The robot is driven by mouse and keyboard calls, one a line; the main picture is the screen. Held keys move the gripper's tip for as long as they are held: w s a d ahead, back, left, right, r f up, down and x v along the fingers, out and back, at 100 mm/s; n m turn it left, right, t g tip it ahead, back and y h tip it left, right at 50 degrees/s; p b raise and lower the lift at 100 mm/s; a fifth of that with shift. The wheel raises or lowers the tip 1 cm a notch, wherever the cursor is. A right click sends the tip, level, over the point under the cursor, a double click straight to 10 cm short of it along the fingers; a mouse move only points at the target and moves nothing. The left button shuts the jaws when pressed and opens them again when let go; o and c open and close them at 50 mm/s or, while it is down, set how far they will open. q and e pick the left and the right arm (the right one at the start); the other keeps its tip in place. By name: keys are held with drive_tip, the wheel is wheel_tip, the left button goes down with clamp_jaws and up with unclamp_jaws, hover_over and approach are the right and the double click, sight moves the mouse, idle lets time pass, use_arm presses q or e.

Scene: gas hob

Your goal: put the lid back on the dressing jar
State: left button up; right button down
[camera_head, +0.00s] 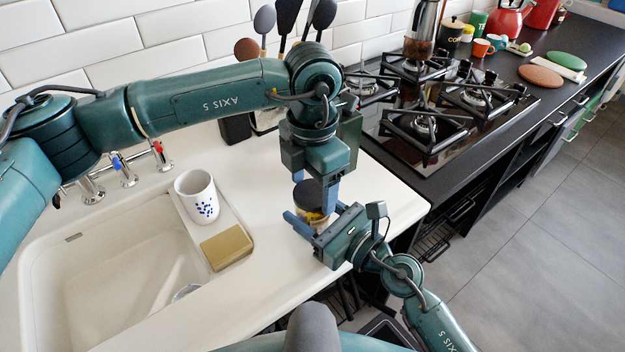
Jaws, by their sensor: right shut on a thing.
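The dressing jar (313,218), with yellowish contents, stands near the front edge of the white counter, partly hidden by my grippers. Its dark round lid (309,194) is at the top of the jar; I cannot tell whether it is fully seated. My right gripper (315,213) reaches in from the lower right and is shut on the jar, one blue finger on each side. My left gripper (314,186) points down from above, its blue fingers apart on either side of the lid. They look open, and I see no clear contact with the lid.
Left are a sink (110,275), a white mug (197,198) with blue spots and a tan sponge-like block (227,248). A utensil holder (265,120) stands behind my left arm. The gas hob (440,115) is at right. The counter's front edge is close to the jar.

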use_arm(q)
drive_tip(key=c, duration=0.8)
drive_tip(key=o, duration=1.2)
wheel_tip(320, 180, up, 12)
drive_tip(key=shift+r, duration=0.1)
use_arm(e)
drive_tip(key=shift+c, duration=2)
unclamp_jaws()
